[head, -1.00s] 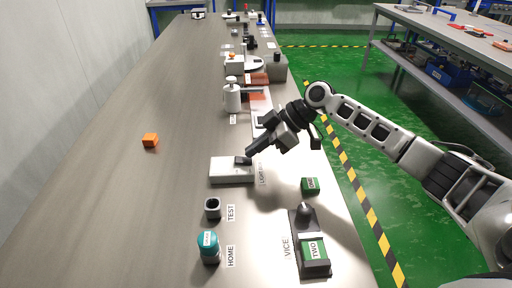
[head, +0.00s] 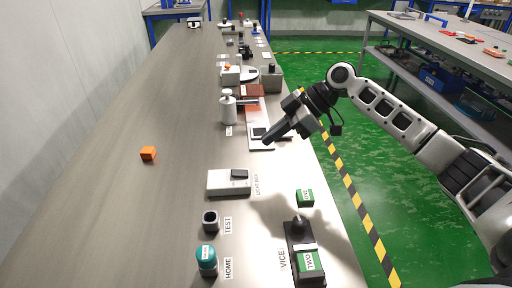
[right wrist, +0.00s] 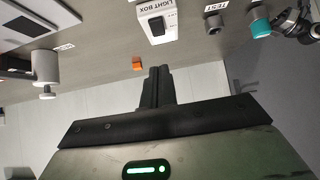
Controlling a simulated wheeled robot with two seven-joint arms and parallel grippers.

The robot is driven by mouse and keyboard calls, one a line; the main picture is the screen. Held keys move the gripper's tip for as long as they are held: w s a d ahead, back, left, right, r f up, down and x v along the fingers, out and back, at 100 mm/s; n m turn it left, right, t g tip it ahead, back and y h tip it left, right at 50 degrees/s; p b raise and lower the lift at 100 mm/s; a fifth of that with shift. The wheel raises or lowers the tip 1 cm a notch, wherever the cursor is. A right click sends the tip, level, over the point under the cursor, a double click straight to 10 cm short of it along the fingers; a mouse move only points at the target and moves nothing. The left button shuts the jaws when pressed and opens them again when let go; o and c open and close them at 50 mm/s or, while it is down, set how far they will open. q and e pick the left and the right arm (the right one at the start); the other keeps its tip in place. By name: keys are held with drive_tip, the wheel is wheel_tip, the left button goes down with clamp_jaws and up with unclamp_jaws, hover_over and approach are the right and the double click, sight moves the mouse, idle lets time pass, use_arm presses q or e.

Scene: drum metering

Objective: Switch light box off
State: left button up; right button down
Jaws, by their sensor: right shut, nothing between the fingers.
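The light box (head: 226,184) is a low white box on the bench with a dark rocker switch (head: 240,174) on its top. A "LIGHT BOX" label lies beside it. In the right wrist view the light box (right wrist: 148,14) shows at the top with its black switch (right wrist: 157,27). I cannot tell which way the rocker is set. My right gripper (head: 267,141) is shut and empty, in the air above and beyond the box, apart from it. Its closed fingers (right wrist: 157,84) show in the right wrist view. My left gripper is not in view.
An orange cube (head: 148,153) lies to the left. The test socket (head: 210,221), the teal-capped home item (head: 207,260), the vice (head: 303,240) and a green cube (head: 305,198) stand nearer. A white pump bottle (head: 228,106) stands beyond. The bench's left side is mostly clear.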

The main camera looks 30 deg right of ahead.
drive_tip(key=shift+f+v, duration=0.2)
drive_tip(key=shift+v, duration=2.15)
drive_tip(key=shift+s+d, duration=0.1)
